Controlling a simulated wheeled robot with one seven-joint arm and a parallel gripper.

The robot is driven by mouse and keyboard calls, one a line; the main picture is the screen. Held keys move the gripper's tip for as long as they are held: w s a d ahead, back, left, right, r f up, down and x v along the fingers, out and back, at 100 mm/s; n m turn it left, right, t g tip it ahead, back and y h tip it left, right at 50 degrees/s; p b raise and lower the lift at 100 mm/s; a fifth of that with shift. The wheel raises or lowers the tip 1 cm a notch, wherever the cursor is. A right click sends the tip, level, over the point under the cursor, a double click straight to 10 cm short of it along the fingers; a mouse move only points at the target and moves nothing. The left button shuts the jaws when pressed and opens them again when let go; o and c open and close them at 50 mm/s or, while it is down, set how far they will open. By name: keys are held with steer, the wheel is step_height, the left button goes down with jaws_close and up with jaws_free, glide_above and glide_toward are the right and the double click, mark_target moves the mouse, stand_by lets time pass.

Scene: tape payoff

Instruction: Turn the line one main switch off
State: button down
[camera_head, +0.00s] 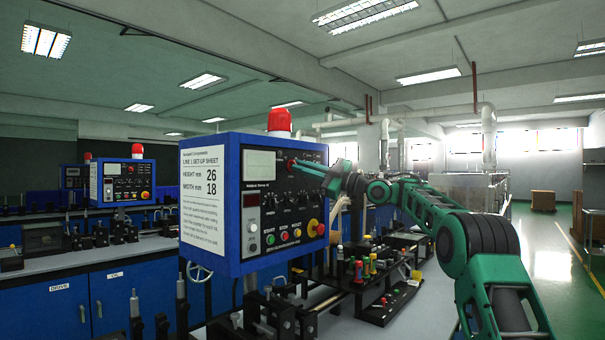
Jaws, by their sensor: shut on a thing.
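The line one control box (230,262) is a blue cabinet with a black front panel and a white sheet headed "LINE 1 SET-UP SHEET" (203,200) on its left side. A small red main switch (290,163) shows at the upper part of the panel, right of a pale display (260,164). My green arm reaches in from the right, and my gripper (297,163) is at this switch, shut on it. The fingers and arm hide part of the switch and the panel's upper right. The switch's exact angle cannot be read.
Knobs, coloured push buttons (283,235) and a red stop button on yellow (313,228) sit lower on the panel. A red beacon (279,122) tops the box. A similar box (123,182) stands behind left. Bench fixtures and small coloured bottles (366,265) are below; open floor lies right.

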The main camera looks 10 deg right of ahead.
steer(key=shift+w+d+f, duration=0.2)
steer(key=shift+d, duration=0.1)
steer(key=c, duration=1.8)
jaws_free()
steer(key=shift+w, duration=0.1)
steer(key=shift+c, duration=0.2)
steer(key=shift+a, duration=0.1)
steer(key=shift+r+n, duration=0.1)
steer(key=shift+n, duration=0.2)
steer(key=v, duration=1.1)
steer(key=shift+w+a, duration=0.1)
